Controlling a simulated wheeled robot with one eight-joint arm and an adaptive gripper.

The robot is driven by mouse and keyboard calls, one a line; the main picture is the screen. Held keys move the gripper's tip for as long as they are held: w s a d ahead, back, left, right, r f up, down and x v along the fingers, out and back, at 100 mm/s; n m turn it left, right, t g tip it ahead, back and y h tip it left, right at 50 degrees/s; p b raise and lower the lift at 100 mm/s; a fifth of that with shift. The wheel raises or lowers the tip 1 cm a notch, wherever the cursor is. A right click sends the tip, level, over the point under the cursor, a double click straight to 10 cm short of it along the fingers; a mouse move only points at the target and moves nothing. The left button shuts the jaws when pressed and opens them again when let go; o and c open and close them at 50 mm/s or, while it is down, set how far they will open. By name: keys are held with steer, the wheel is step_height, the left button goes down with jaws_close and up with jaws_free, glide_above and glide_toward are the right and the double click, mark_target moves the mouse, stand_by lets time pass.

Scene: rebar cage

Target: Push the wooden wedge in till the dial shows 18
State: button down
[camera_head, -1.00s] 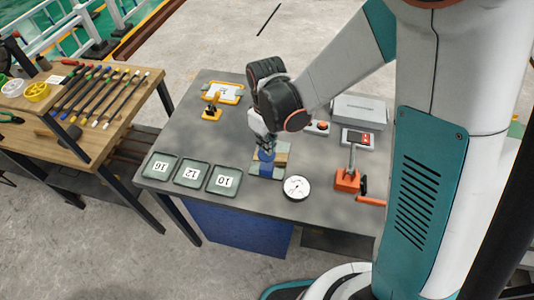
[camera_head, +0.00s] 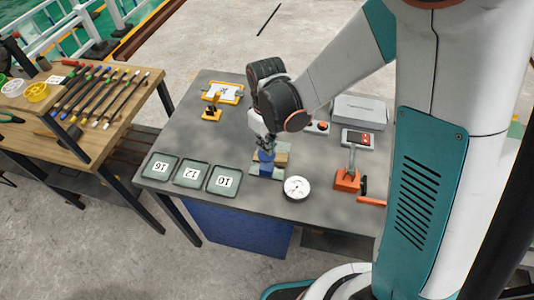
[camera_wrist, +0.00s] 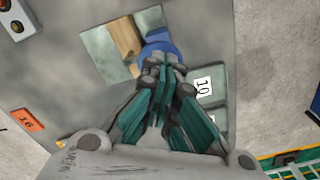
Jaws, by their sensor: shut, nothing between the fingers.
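The wooden wedge (camera_head: 281,158) is a tan block on a pale green plate (camera_head: 258,177) on the grey table. It also shows in the wrist view (camera_wrist: 124,38). Beside it on the plate is a blue piece (camera_head: 266,157), which shows in the wrist view (camera_wrist: 157,42) right at my fingertips. My gripper (camera_head: 265,150) is shut and empty, pointing down at the blue piece; I cannot tell whether it touches. The round white dial (camera_head: 297,188) lies in front of the plate, to the right; its reading is too small to make out.
Trays marked 16 (camera_head: 160,166), 12 (camera_head: 192,174) and 10 (camera_head: 223,181) lie at the table's left front. An orange-based stand (camera_head: 347,179) is at the right, a grey box (camera_head: 360,111) behind it. A yellow-framed item (camera_head: 223,92) lies at the back left.

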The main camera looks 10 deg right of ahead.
steer(key=shift+f+b, duration=0.85)
steer(key=shift+f, duration=0.1)
steer(key=shift+r, duration=0.1)
stand_by(0.4)
steer(key=shift+r+p, duration=2.25)
steer(key=shift+r, duration=1.2)
steer(key=shift+d, duration=0.1)
